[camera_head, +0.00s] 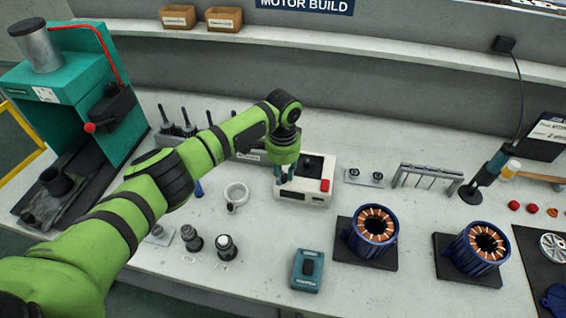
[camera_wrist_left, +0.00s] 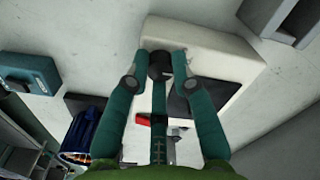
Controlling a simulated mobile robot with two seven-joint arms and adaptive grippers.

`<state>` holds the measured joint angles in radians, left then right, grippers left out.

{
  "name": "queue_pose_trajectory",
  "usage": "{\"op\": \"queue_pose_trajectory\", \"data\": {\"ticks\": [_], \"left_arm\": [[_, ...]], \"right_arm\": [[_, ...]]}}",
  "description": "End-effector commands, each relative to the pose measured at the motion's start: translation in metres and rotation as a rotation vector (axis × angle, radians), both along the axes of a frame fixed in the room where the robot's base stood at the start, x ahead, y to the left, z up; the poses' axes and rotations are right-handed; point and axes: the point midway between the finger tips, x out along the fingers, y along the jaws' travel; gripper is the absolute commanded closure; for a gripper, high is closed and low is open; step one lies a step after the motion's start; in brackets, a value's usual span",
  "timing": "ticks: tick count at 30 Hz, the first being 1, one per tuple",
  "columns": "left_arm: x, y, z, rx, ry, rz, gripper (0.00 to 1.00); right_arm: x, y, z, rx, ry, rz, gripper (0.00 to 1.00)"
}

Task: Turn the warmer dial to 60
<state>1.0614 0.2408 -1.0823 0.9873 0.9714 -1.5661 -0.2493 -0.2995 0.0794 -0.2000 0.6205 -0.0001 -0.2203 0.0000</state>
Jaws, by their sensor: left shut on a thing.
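The warmer (camera_head: 316,190) is a cream box with a dark top plate, a red block on its right and a dark display on its front. In the left wrist view the warmer (camera_wrist_left: 215,52) fills the upper middle. Its black round dial (camera_wrist_left: 159,64) sits between my left fingertips. My left gripper (camera_head: 284,177) reaches down at the warmer's front left; in the wrist view its two teal fingers (camera_wrist_left: 160,75) are shut on the dial from both sides. The dial's marks and the display's reading cannot be made out. My right gripper is not in view.
A teal box with a black top (camera_head: 307,270) stands in front of the warmer. Two blue stators (camera_head: 371,232) (camera_head: 478,249) sit on dark mats to the right. A white ring-shaped item (camera_head: 236,195) lies left of the warmer. A green press (camera_head: 75,95) stands far left.

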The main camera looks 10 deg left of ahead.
Motion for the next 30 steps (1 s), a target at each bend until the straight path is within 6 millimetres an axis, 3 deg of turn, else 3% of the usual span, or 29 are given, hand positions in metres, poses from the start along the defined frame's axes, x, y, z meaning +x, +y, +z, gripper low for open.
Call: {"op": "queue_pose_trajectory", "data": {"ticks": [1, 12, 30], "left_arm": [[-0.002, 0.000, 0.004, 0.001, 0.008, 0.046, 1.00], [-0.002, 0.000, 0.002, 0.004, 0.007, 0.381, 1.00], [-0.002, 0.001, -0.001, 0.004, 0.004, 0.659, 1.00]], "right_arm": [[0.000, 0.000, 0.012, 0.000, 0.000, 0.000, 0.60], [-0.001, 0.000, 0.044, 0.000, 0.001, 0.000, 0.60], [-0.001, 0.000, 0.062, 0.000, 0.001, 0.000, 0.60]]}}
